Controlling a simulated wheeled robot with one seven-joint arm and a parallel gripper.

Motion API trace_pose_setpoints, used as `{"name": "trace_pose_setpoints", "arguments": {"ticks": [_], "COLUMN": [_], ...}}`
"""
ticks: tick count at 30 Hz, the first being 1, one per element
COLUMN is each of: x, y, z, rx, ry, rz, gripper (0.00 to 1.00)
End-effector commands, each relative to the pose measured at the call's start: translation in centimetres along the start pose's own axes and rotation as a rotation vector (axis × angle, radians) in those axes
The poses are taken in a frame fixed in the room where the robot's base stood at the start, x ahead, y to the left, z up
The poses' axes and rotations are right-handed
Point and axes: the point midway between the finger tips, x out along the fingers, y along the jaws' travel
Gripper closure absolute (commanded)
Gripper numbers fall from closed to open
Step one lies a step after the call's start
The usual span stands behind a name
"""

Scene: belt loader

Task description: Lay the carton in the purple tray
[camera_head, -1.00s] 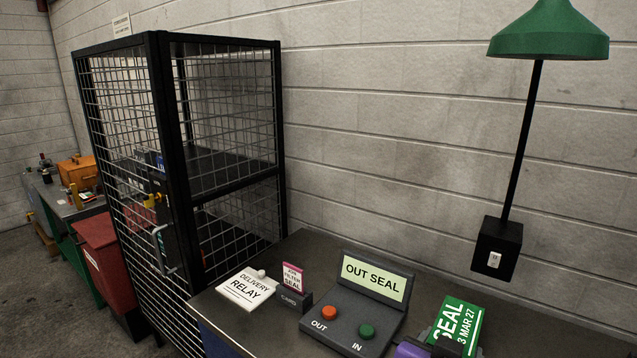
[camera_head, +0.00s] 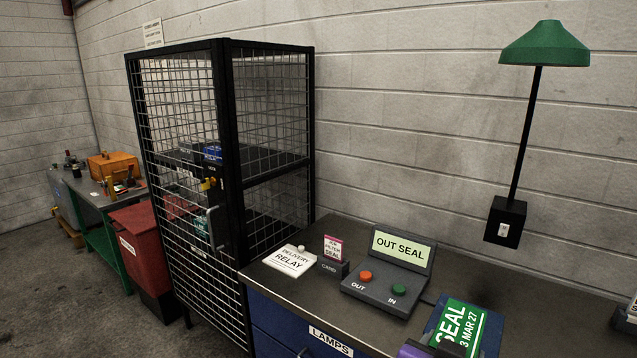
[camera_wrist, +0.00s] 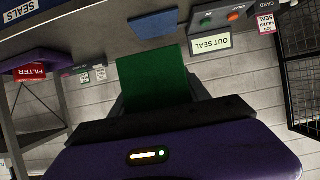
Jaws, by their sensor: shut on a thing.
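A green carton (camera_head: 461,325), with white print reading SEAL and 3 MAR 27, is at the lower right of the head view, over the bench. In the wrist view the carton (camera_wrist: 155,75) shows as a plain green face between the dark fingers. My gripper (camera_wrist: 157,100) has a purple body and is shut on the carton. In the head view only part of its purple and black body shows, at the bottom edge.
A dark bench (camera_head: 340,308) carries a console (camera_head: 390,275) marked OUT SEAL, a white DELIVERY RELAY card (camera_head: 290,261) and a small card holder (camera_head: 332,267). A blue pad (camera_wrist: 155,24) lies by the carton. A mesh cage (camera_head: 220,150), red bin (camera_head: 148,245) and green-legged table (camera_head: 95,185) stand left.

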Motion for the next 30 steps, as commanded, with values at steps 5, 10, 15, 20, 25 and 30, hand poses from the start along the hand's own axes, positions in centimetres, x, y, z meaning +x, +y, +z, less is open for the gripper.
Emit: {"name": "trace_pose_setpoints", "arguments": {"ticks": [5,10,15,20,25,30], "x": [0.0,0.4,1.6,2.7,3.8,4.8], "y": [-1.3,-3.4,-5.4,-6.8,-7.6,-7.5], "z": [-1.5,-2.7,-1.6,0.8,4.2,9.3], "rx": [-0.016,-0.047,-0.094,-0.133,-0.171,-0.213], "ry": [0.002,0.002,-0.002,-0.004,-0.004,-0.007], "rz": [-0.038,-0.103,-0.188,-0.268,-0.343,-0.425], "gripper": [0.97,0.97,0.97,0.97,0.97,0.97]}}
